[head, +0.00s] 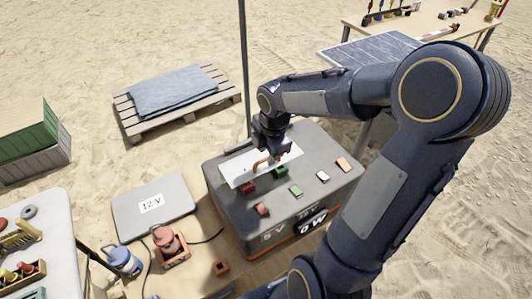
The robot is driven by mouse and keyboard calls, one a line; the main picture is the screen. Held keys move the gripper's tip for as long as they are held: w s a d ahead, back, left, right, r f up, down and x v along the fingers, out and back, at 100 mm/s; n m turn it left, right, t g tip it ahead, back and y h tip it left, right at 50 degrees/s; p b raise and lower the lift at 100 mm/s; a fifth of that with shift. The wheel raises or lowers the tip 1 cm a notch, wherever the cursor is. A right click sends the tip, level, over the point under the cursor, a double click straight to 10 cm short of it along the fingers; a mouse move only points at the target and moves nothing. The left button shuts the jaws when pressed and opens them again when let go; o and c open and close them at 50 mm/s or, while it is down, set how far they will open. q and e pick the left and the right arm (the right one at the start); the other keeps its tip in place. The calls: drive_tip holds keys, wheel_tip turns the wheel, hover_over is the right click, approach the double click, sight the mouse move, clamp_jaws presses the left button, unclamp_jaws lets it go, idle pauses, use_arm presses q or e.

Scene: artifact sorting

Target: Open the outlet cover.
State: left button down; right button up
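A dark grey power box (225,200) stands at the centre, marked "5 V" and "0 W" on its front. A white plate (238,172), which looks like the outlet cover, lies on its top and looks closed. An orange-brown handle (259,165) shows on the plate. My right gripper (271,153) points down right over the plate, beside the handle. Its fingers are small and dark, so I cannot tell whether they are apart or touch the handle. My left gripper is not in view.
Red, green, white and salmon blocks (295,190) sit on the box top near the plate. A grey "12 V" case (178,213) lies to the left. A thin pole (245,70) rises behind the box. A pallet with blue cloth (172,90) and crates (28,130) stand farther left.

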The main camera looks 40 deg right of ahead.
drive_tip(key=shift+w+f, duration=0.1)
drive_tip(key=shift+f, duration=0.5)
clamp_jaws()
